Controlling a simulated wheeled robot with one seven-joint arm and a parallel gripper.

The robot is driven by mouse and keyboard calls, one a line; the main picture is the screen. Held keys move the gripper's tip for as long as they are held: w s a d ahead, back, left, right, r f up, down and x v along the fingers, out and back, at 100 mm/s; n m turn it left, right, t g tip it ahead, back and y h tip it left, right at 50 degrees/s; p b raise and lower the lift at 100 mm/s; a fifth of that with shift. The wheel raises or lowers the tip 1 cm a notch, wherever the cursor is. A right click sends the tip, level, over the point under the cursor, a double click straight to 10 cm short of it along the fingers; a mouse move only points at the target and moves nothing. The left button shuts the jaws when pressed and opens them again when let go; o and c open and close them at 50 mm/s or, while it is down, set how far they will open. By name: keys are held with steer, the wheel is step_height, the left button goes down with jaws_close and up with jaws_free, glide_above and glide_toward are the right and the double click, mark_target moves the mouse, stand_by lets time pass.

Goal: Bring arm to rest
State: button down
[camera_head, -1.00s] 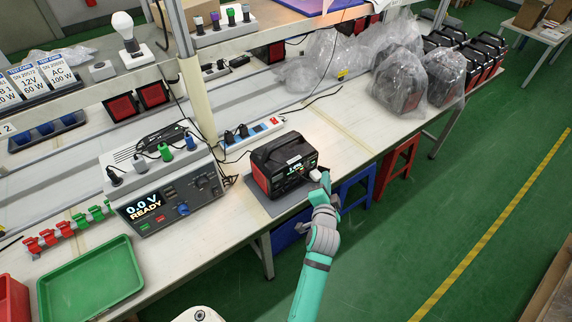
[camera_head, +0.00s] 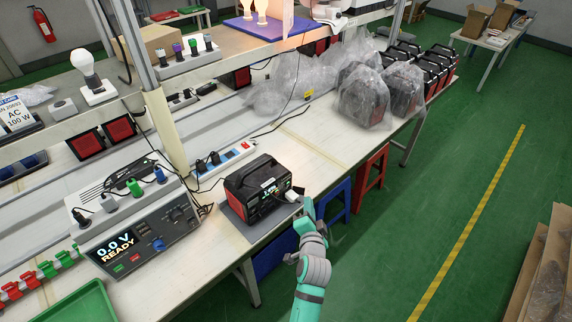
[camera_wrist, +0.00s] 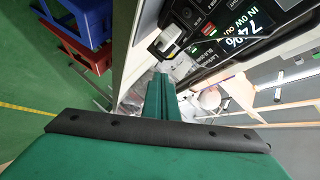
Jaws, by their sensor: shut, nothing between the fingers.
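The black-and-red power station (camera_head: 257,188) stands on a grey mat (camera_head: 233,206) at the bench's front edge. Its lit display (camera_wrist: 243,38) shows in the wrist view. A white plug (camera_head: 291,196) sits at its front face; the wrist view also shows the plug (camera_wrist: 166,38) at the panel. My gripper (camera_head: 308,207) is just right of the plug, out past the bench edge. Its green fingers (camera_wrist: 162,88) are together and empty in the wrist view, close to the plug but looking apart from it.
A test unit (camera_head: 135,240) reading "0.0 V READY" stands left of the power station. A white power strip (camera_head: 225,160) lies behind it. Blue (camera_head: 333,200) and red (camera_head: 371,170) stools stand under the bench edge. Green floor to the right is open; cartons (camera_head: 545,270) stand at far right.

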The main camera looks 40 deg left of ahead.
steer(key=shift+d, duration=0.1)
steer(key=s+d+f+t+h, duration=0.1)
steer(key=s+d+f+h, duration=0.25)
steer(key=s+d, duration=0.55)
steer(key=s+d+f+t+h, duration=0.2)
steer(key=s+d+f, duration=0.3)
steer(key=d, duration=0.8)
steer(key=s+d+r+n+h, duration=0.1)
steer(key=s+d+r, duration=0.2)
steer(key=s, duration=0.4)
steer(key=s+d+r+n+h, duration=0.1)
steer(key=s+d+r+h, duration=0.1)
steer(key=s+d, duration=0.3)
steer(key=s+d+r+n+h, duration=0.1)
steer(key=s+d+r, duration=0.3)
steer(key=s, duration=0.6)
steer(key=shift+r+t+h, duration=0.35)
steer(key=shift+r+t, duration=0.05)
steer(key=shift+r, duration=0.1)
